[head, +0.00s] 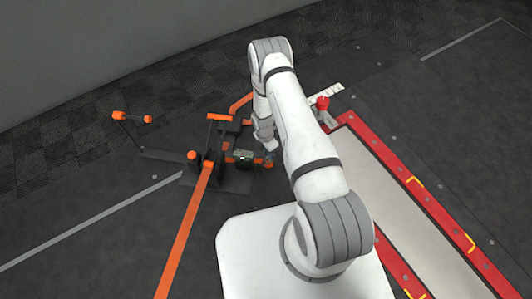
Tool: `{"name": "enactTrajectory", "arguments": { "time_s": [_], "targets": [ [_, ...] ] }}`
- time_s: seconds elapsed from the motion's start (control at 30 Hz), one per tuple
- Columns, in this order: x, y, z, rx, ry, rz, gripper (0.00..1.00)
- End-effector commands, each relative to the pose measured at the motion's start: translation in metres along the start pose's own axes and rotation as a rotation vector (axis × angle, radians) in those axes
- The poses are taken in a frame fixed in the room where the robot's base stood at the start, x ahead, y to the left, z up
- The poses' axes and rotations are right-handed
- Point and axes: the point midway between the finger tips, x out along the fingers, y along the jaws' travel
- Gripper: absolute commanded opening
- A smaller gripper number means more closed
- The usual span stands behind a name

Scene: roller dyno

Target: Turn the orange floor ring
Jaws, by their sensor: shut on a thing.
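My gripper (266,149) shows small and partly covered by my white arm, pointing down at the floor fixture left of the red-edged track. It is shut on a small orange piece (268,163) low by the floor, which I take to be the orange floor ring. Its round shape cannot be made out at this size, and the fingers hide part of it.
A dark box (243,156) and an upright black stand with an orange top bar (221,117) are close left of my gripper. An orange strip (186,236) runs toward the front. A red knob (323,103) stands at the track's far end. Open floor lies at left.

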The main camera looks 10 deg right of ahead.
Motion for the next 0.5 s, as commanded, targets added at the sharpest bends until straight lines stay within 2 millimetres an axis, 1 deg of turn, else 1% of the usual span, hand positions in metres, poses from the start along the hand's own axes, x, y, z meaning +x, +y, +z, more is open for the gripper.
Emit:
{"name": "enactTrajectory", "arguments": {
  "time_s": [0.03, 0.5],
  "targets": [
    [0.0035, -0.0069, 0.0005, 0.046, 0.014, -0.017, 0.0],
    [0.0043, -0.0089, 0.0012, 0.476, 0.098, -0.022, 0.0]
  ]
}}
